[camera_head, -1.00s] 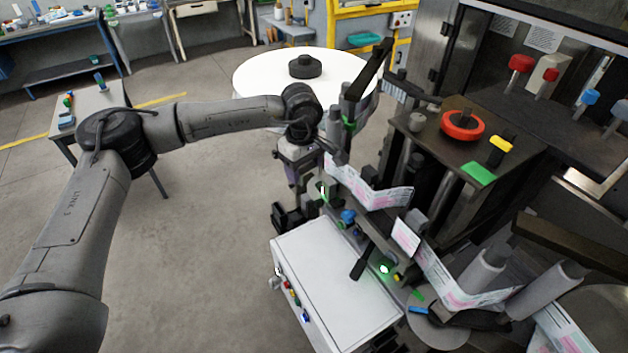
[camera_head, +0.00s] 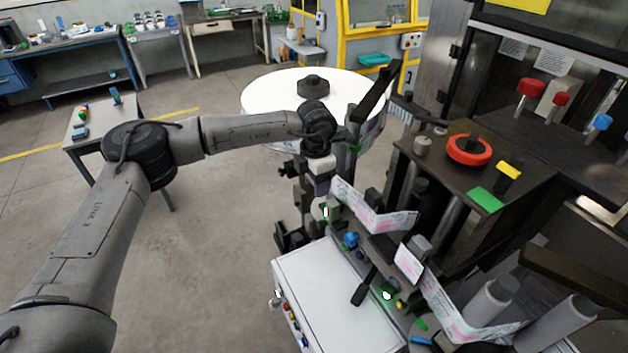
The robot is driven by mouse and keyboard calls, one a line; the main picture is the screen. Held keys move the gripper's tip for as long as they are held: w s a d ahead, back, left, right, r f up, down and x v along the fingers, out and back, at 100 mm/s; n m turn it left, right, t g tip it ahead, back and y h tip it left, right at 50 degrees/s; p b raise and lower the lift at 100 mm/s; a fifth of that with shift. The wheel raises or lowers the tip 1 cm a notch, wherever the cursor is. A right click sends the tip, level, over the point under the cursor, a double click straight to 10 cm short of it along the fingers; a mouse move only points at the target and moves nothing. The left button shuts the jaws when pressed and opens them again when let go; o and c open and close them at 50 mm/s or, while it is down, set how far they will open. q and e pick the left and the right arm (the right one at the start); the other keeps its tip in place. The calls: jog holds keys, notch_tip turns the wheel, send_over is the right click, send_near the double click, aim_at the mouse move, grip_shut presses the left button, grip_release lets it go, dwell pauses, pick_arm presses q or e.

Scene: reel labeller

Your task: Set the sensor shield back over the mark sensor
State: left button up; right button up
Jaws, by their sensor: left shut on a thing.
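My left gripper (camera_head: 322,190) points down at the far left end of the labeller's web path, beyond the white cabinet. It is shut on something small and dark. The fingertips and held piece are partly lost against dark machine parts, so I cannot tell its shape or whether it touches the machine. A green-lit spot (camera_head: 326,211) shows just below the gripper. Another green-lit sensor-like part (camera_head: 387,294) sits on the near rail beside a black lever (camera_head: 365,287). I cannot tell which is the mark sensor. My right gripper is out of view.
The printed label web (camera_head: 372,212) runs close right of the gripper. A dark machine block (camera_head: 455,160) with a red ring knob (camera_head: 469,150) stands right. A round white table (camera_head: 268,95) is behind; open floor lies left.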

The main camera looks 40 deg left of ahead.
pick_arm(q)
jog(key=shift+w+d+f+b, duration=0.25)
jog(key=shift+w+f+b, duration=0.25)
jog(key=shift+w, duration=0.2)
jog(key=shift+w+d+f+b, duration=0.2)
jog(key=shift+w+f+b, duration=0.25)
jog(key=shift+w+f, duration=0.25)
jog(key=shift+w+d+f+b, duration=0.25)
jog(key=shift+w+f+b, duration=0.2)
jog(key=shift+w, duration=0.3)
jog(key=shift+w+f, duration=0.1)
jog(key=shift+f, duration=0.1)
jog(key=shift+w+d+f+b, duration=0.15)
jog(key=shift+f+b, duration=0.3)
jog(key=shift+f, duration=0.5)
jog(key=shift+r, duration=0.1)
jog(key=shift+r+p, duration=0.1)
jog(key=shift+p, duration=0.35)
jog(key=shift+f, duration=0.2)
